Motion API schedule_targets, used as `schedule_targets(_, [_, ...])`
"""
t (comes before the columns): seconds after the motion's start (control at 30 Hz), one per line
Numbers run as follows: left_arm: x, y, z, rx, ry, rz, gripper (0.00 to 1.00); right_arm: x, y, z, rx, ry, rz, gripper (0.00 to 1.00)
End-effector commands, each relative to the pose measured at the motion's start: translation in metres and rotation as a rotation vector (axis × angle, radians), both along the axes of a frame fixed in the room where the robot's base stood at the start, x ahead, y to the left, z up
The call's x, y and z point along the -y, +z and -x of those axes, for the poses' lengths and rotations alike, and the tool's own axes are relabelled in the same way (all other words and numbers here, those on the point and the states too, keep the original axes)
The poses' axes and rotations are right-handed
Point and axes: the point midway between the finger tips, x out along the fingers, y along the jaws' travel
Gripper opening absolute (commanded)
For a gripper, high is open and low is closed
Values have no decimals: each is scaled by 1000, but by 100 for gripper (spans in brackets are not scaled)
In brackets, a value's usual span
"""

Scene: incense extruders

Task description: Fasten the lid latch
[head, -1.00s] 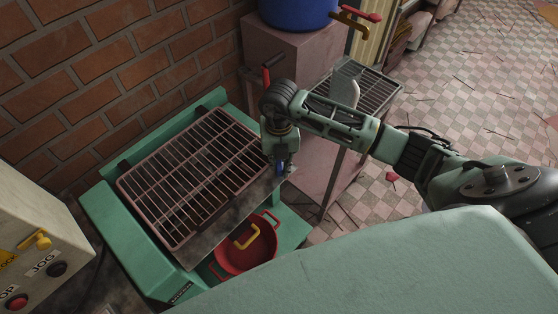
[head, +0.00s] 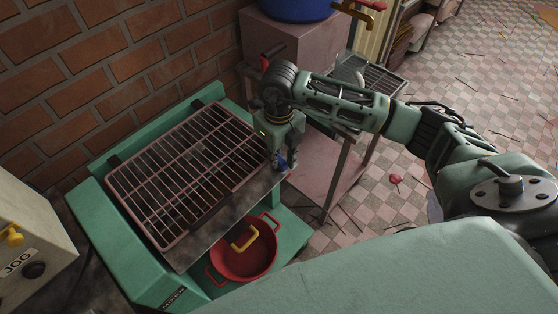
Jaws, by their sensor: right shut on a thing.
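The barred metal lid (head: 151,223), with a dull reddish frame, lies flat over the top of the green machine (head: 92,211). A small blue piece, which looks like the lid latch (head: 281,162), shows at the lid's right edge, by the corner of the metal plate. My right gripper (head: 283,158) points down and is shut on this latch. Its fingers hide most of the latch, so I cannot tell how it sits against the lid. My left gripper is not in view.
A red pot (head: 262,262) with a yellow handle stands below the plate. A control box (head: 32,225) is at the left and a brick wall (head: 90,70) behind. A pink stand (head: 280,40) bears a blue barrel (head: 295,8). A wire-shelf table (head: 378,83) stands behind my right arm.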

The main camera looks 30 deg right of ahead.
Motion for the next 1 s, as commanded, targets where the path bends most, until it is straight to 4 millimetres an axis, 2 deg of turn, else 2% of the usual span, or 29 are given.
schedule_targets(0.03, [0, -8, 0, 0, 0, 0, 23, 1, -3, -1, 4, 27, 1, 0])
schedule_targets(0.3, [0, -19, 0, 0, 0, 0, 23, 0, -1, -1, 3, 135, 1, 0])
schedule_targets(0.87, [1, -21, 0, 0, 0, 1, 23, 0, 1, -1, 3, 167, 0, 0])
schedule_targets(0.9, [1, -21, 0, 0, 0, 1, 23, 0, 1, -1, 3, 167, 0, 19])
schedule_targets(1.0, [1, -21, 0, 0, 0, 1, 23, 0, 1, -1, 3, 166, 0, 28])
